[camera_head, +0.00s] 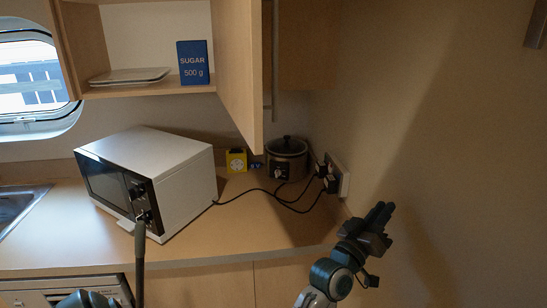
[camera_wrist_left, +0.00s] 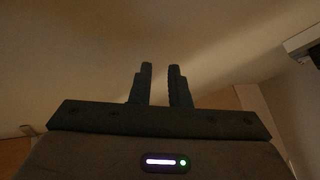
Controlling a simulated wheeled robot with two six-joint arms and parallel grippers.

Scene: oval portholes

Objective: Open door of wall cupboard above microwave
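The wall cupboard (camera_head: 100,45) is above the microwave (camera_head: 185,172) in the head view. Its wooden door (camera_head: 235,70) stands wide open, swung out to the right, with a long bar handle (camera_head: 275,60) on its outer face.
A blue sugar box (camera_head: 193,62) and white plates (camera_head: 130,76) are in the cupboard. A slow cooker (camera_head: 287,160) and a yellow item (camera_head: 237,160) stand on the counter (camera_head: 250,230). Black cables run to a wall socket (camera_head: 340,178).

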